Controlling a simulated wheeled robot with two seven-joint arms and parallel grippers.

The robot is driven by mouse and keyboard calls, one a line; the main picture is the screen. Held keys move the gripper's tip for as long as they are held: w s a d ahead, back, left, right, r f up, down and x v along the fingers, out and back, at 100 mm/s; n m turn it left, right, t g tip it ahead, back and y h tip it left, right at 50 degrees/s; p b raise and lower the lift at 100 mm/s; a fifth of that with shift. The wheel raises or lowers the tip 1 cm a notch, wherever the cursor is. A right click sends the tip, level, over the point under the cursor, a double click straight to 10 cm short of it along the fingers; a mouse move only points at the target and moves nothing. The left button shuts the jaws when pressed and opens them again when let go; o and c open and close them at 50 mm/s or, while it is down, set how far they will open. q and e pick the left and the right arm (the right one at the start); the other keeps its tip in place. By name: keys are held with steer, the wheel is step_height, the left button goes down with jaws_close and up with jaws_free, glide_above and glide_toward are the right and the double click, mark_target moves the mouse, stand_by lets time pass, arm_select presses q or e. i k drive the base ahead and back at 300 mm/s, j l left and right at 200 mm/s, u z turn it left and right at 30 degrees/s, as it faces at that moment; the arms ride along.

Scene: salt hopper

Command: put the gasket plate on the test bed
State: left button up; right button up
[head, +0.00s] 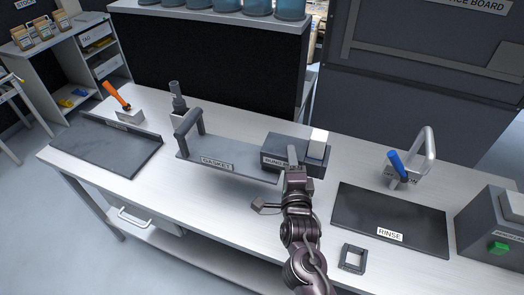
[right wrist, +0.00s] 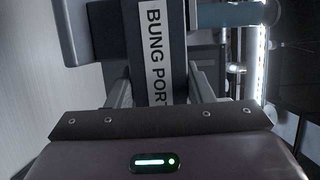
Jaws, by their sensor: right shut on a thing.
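The gasket plate (head: 235,155) is a long grey plate with a "GASKET" label, lying along the middle of the bench. An upright handle (head: 187,121) rises at its left end. My right gripper (head: 293,168) is at its right end, shut on what looks like its grey right handle. In the right wrist view the two fingers (right wrist: 160,92) point towards the bung port block (right wrist: 156,45); what they grip is not clear there. A dark flat tray (head: 105,148) at the left may be the test bed; its label is too small to read. My left gripper is out of view.
The bung port block (head: 270,156), with a white block (head: 318,142) on it, stands close behind my right gripper. To the right are a rinse mat (head: 385,215), a blue-handled item (head: 397,164) and a square frame (head: 345,265). An orange-handled tool (head: 117,97) stands behind the left tray.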

mark_target(103, 143)
steer(key=i+j+u, duration=0.45)
steer(key=i+j, duration=0.2)
steer(key=j, duration=0.15)
steer(key=i+j+u, duration=0.4)
steer(key=i+j, duration=0.2)
steer(key=i, duration=0.2)
